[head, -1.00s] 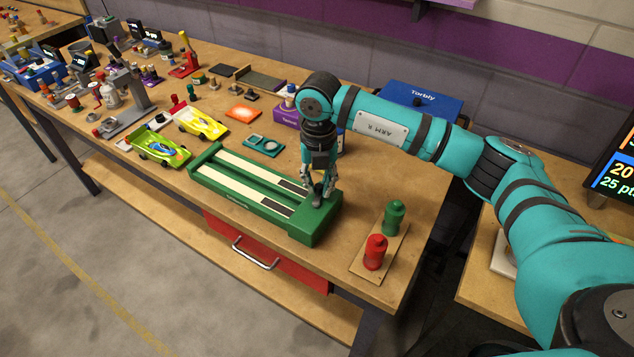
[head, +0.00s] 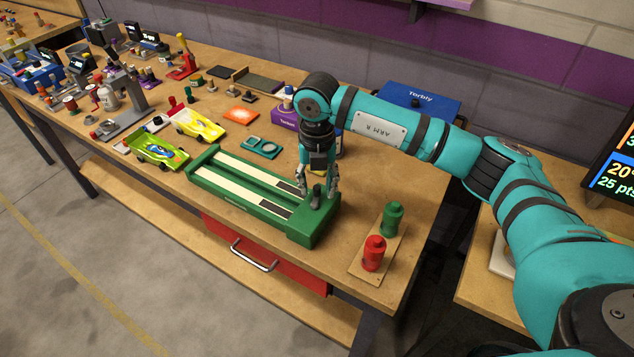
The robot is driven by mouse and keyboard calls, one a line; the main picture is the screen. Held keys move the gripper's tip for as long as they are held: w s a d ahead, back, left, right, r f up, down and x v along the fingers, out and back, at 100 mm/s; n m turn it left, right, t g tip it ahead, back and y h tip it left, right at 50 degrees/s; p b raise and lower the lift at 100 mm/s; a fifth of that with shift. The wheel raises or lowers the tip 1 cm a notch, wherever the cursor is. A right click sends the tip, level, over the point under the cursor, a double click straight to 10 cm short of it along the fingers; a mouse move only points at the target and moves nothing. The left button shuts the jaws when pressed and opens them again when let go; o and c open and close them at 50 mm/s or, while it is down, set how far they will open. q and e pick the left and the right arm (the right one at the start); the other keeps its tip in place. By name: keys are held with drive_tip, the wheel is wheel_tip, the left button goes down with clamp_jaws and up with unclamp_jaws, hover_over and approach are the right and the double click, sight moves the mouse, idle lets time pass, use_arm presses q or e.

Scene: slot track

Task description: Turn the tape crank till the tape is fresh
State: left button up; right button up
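The green tape unit (head: 312,234) sits near the right end of the workbench, with two pale tape strips (head: 228,189) along its length, each dark at the right end. A small grey crank knob (head: 317,194) stands on the block at its right end. My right gripper (head: 317,196) points straight down over this block. Its fingers are spread on either side of the knob, and it looks open; I see no clear contact. My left gripper is not in view.
Yellow (head: 197,124) and lime (head: 162,150) toy cars stand to the left.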

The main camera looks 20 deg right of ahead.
sight(317, 187)
wheel_tip(317, 187, up, 12)
idle(0.4)
drive_tip(key=shift+f, duration=0.1)
idle(0.3)
